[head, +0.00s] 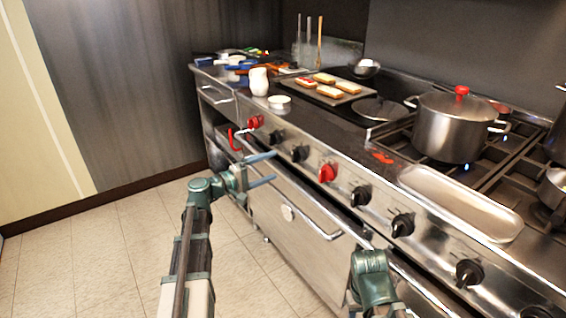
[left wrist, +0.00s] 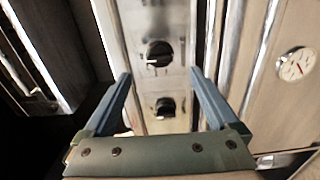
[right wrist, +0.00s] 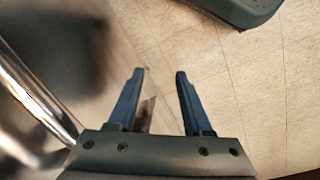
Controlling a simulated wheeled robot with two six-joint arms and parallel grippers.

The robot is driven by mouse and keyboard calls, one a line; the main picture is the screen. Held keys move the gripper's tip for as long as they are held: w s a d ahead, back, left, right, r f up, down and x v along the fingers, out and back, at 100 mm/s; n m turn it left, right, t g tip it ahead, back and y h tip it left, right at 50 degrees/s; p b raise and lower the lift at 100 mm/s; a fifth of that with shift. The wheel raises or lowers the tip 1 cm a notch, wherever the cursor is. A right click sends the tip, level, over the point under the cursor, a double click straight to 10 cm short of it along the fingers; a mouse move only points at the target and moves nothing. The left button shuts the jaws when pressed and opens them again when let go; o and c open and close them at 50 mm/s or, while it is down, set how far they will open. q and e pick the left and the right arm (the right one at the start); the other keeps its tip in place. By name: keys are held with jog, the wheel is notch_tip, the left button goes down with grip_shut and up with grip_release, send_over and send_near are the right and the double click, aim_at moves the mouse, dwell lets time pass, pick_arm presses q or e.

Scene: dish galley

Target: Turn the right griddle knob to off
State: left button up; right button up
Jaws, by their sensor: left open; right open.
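Two black knobs sit side by side on the steel front panel below the griddle (head: 350,98). The right griddle knob (head: 299,153) is the one nearer the red knob (head: 327,173); the left one (head: 276,137) is beside it. My left gripper (head: 274,167) is open and empty in front of the panel, apart from the knobs. In the left wrist view both black knobs show beyond the fingers, the right one probably the upper (left wrist: 158,53). Their settings are too small to read. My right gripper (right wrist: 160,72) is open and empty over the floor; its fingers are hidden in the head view.
A steel handle bar (head: 310,220) runs along the oven door below the knobs. A pot (head: 455,125) stands on the burners at right. More black knobs (head: 402,224) continue rightwards. The tiled floor (head: 100,250) at left is clear.

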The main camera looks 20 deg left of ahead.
pick_arm(q)
jog(key=shift+v, duration=2.1)
jog(key=s+d+f+m+g+y, duration=0.1)
jog(key=s+d+f+m+g, duration=0.25)
jog(key=d+f, duration=0.35)
jog(key=s+d+f+m+g+y, duration=0.25)
jog(key=s+d+f+g, duration=0.25)
jog(key=d+f, duration=0.25)
jog(key=s+f+m+g+y, duration=0.45)
jog(key=s+f+y, duration=0.3)
jog(key=s, duration=0.35)
jog(key=s+d+m+g+y, duration=0.1)
jog(key=s+d+m, duration=0.4)
jog(key=d, duration=0.6)
notch_tip(320, 180, up, 28)
jog(key=n+p, duration=0.1)
jog(key=p, duration=2.7)
jog(key=shift+s+a+r, duration=0.25)
jog(key=shift+s, duration=0.1)
